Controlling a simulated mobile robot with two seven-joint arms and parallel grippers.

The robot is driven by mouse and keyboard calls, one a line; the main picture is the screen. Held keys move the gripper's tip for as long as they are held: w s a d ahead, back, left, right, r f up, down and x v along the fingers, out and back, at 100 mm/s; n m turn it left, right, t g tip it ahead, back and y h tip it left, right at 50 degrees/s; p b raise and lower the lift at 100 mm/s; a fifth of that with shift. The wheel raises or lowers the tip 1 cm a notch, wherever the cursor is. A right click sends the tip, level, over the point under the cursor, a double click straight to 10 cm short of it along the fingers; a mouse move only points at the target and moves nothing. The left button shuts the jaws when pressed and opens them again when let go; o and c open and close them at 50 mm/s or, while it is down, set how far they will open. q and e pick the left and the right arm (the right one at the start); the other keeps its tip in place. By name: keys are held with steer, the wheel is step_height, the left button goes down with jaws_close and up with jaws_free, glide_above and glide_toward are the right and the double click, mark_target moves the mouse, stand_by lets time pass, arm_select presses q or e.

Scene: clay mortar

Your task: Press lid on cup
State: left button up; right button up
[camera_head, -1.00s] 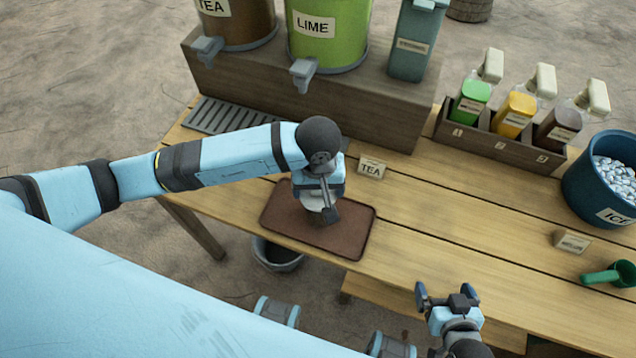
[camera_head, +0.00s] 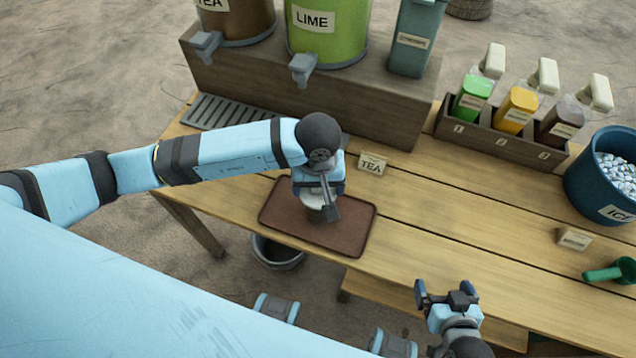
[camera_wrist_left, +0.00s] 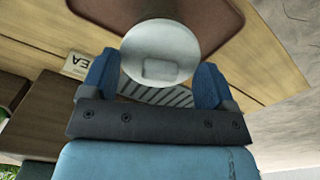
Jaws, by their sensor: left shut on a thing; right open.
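A white round lid (camera_wrist_left: 160,40) shows between the two blue fingers of my left gripper (camera_wrist_left: 157,78) in the left wrist view. In the head view my left gripper (camera_head: 322,205) is over the brown tray and shut on the lid (camera_head: 313,199), which is partly hidden. A greenish cup (camera_head: 315,215) shows just below the lid, mostly covered by the gripper. Whether the lid is seated on the cup's rim cannot be told. My right gripper (camera_head: 447,292) is open and empty by the table's front edge.
The cup is over a brown tray (camera_head: 345,236) on the wooden table (camera_head: 450,220). A TEA sign (camera_head: 372,164) stands close behind it. Drink dispensers (camera_head: 330,35), a bottle rack (camera_head: 500,143), an ice bucket (camera_head: 590,185) and a green scoop (camera_head: 610,272) stand around. The table's middle right is clear.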

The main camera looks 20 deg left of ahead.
arm_select(q)
steer(key=shift+f+b, duration=0.2)
steer(key=shift+b, duration=0.9)
arm_select(e)
steer(key=shift+f, duration=0.8)
stand_by(0.8)
stand_by(0.5)
arm_select(q)
steer(key=o, duration=0.8)
steer(key=shift+r, duration=0.1)
steer(key=shift+r+p, duration=0.7)
steer(key=shift+r, duration=0.75)
arm_select(e)
steer(key=shift+a+r, duration=0.1)
steer(key=shift+r, duration=0.2)
arm_select(q)
steer(key=shift+r+p, duration=0.65)
steer(key=shift+r, duration=1.35)
arm_select(e)
steer(key=shift+r, duration=0.75)
arm_select(q)
steer(key=shift+c, duration=0.6)
